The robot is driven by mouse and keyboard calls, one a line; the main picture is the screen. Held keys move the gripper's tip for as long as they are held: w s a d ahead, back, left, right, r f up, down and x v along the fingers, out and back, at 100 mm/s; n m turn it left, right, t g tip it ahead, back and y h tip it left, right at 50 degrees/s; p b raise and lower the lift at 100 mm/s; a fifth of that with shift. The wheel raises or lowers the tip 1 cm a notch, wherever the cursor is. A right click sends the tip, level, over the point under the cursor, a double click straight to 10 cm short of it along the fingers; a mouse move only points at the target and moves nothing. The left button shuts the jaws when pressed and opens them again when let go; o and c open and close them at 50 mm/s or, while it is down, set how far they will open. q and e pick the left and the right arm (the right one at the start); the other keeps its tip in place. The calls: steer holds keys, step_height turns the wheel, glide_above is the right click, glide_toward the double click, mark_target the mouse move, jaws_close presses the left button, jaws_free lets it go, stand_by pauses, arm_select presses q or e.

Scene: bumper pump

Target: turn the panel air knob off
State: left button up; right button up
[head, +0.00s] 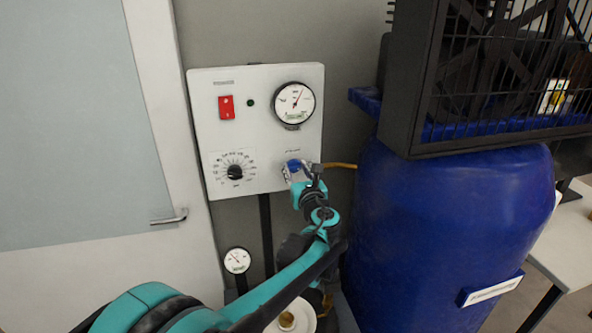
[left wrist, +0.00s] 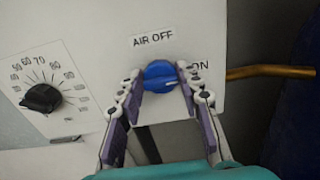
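The blue air knob (left wrist: 159,76) sits low on the right of a white control panel (head: 252,125). In the left wrist view it is under the label AIR OFF, with ON to its right. A pale mark shows on the left of its face. My left gripper (left wrist: 161,82) has one finger on each side of the knob, with no clear gap between the pads and its sides, so it looks shut on it. In the head view, my left gripper (head: 298,173) partly covers the knob (head: 293,165). My right gripper is in neither view.
The panel also has a red switch (head: 226,107), a round gauge (head: 294,103) and a black dial (head: 235,172). A large blue tank (head: 450,220) stands close on the right, under a black cage (head: 425,80). A brass pipe (left wrist: 270,72) runs right from the panel.

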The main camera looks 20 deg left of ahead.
arm_select(q)
steer(key=shift+n, duration=0.3)
steer(key=n+p, duration=0.1)
steer(key=n, duration=0.2)
steer(key=n+p, duration=0.1)
steer(key=n, duration=0.4)
steer(key=shift+s+a, duration=0.1)
steer(key=n, duration=0.4)
steer(key=shift+f+p, duration=0.1)
steer(key=shift+p, duration=0.2)
steer(key=n, duration=0.5)
steer(key=shift+f, duration=0.1)
steer(key=shift+n, duration=0.3)
steer(key=o, duration=1.2)
steer(key=shift+c, duration=0.2)
steer(key=shift+s, duration=0.1)
